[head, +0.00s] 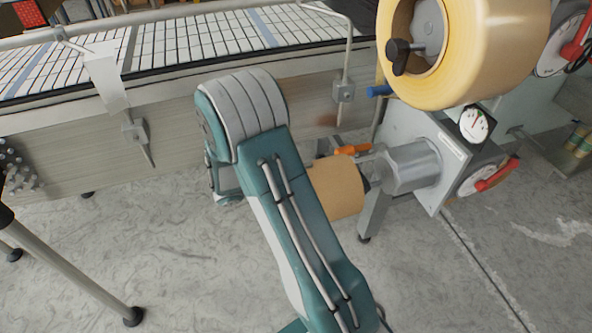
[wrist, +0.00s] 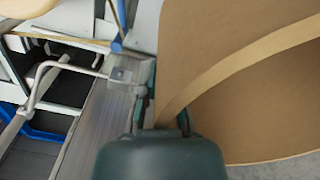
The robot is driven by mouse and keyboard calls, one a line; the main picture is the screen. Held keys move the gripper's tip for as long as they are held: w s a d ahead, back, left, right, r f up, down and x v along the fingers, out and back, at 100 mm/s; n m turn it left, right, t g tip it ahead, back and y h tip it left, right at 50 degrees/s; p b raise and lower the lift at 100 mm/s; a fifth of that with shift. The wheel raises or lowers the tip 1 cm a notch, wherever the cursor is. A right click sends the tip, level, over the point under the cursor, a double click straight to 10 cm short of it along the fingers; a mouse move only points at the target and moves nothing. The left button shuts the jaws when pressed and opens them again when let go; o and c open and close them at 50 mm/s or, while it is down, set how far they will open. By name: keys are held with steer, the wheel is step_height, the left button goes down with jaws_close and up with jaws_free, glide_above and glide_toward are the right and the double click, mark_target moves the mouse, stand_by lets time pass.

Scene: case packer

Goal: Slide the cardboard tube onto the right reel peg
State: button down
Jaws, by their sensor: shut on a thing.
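The cardboard tube (head: 338,188) is brown and shows just right of my teal arm in the head view. In the wrist view the tube (wrist: 225,70) fills the right side, with its cut rim and hollow inside visible. My gripper (wrist: 162,108) is shut on the tube's wall at the rim; in the head view my arm hides it. I cannot tell whether any of the peg is inside the tube.
A large tape roll (head: 505,50) with a black knob (head: 404,55) hangs above the peg. An orange lever (head: 352,150) is close behind the tube. A conveyor (head: 160,50) with a metal rail runs behind. Open concrete floor (head: 480,260) lies in front.

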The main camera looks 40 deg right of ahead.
mark_target(323, 163)
steer(key=shift+x, duration=2.6)
steer(key=shift+f, duration=0.15)
